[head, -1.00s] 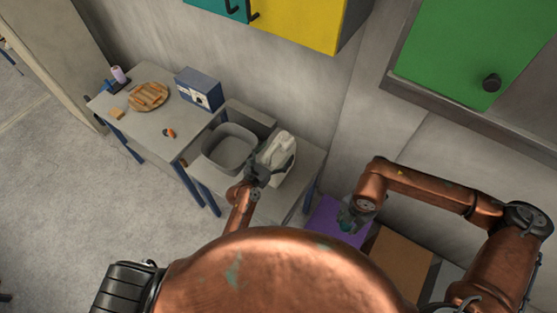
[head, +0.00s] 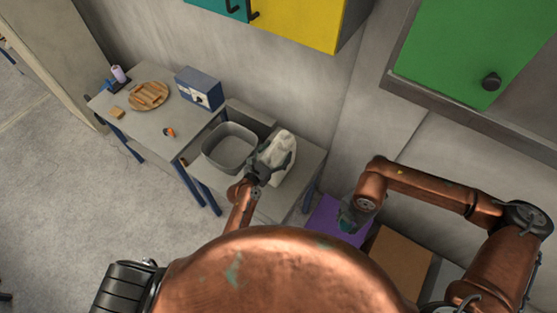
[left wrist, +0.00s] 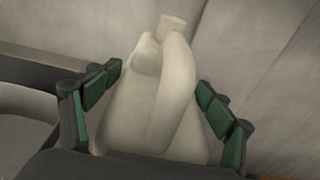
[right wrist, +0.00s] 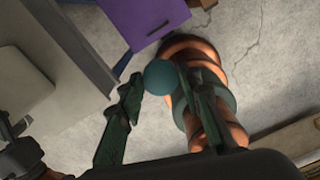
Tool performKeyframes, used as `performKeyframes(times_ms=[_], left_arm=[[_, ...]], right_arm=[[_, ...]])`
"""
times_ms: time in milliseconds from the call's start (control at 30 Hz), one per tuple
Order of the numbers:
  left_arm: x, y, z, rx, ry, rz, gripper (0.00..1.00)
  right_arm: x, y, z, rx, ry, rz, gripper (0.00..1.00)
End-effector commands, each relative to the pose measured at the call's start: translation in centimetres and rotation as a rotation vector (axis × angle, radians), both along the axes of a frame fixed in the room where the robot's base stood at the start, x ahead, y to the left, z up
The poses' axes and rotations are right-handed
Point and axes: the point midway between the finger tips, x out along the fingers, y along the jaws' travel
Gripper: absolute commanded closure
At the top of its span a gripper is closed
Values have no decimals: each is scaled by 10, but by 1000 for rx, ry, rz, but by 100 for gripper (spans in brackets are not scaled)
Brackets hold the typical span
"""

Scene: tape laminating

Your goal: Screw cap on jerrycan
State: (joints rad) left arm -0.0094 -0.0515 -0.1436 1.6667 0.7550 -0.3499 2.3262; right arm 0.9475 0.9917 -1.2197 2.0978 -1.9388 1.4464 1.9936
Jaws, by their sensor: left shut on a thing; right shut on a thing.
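The off-white jerrycan (head: 280,150) stands on the right part of the low table by the wall. In the left wrist view its handle and neck show, and the jerrycan (left wrist: 178,95) sits between my finger pads. My left gripper (head: 264,172) is shut on its near side; the left gripper (left wrist: 158,112) has one finger on each side. My right gripper (head: 350,218) is off to the right of the table, above a purple surface. In the right wrist view a round teal cap (right wrist: 166,77) is between the fingertips of my right gripper (right wrist: 160,88).
A grey bin (head: 230,148) stands left of the jerrycan. A higher table (head: 150,130) at left holds a plate of wooden pieces (head: 149,96) and a blue box (head: 198,88). A purple panel (head: 325,216) and brown box (head: 402,262) lie right. Wall cabinets hang above.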

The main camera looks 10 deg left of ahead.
Motion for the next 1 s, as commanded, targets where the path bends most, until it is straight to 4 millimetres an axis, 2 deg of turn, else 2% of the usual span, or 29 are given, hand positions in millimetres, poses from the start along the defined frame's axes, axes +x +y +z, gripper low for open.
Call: performKeyframes(times_ms=[33, 433, 767, 1000], left_arm=[[0, 0, 0, 0, 0, 0, 57], [2, -1, 4, -2, -7, 1, 83], [1, 0, 6, -1, -6, 1, 83], [1, 0, 21, -2, -7, 2, 84]], right_arm=[[0, 0, 0, 0, 0, 0, 77], [0, 0, 0, 0, 0, 0, 77], [0, 0, 3, 0, 0, 0, 77], [0, 0, 19, 0, -1, 1, 77]])
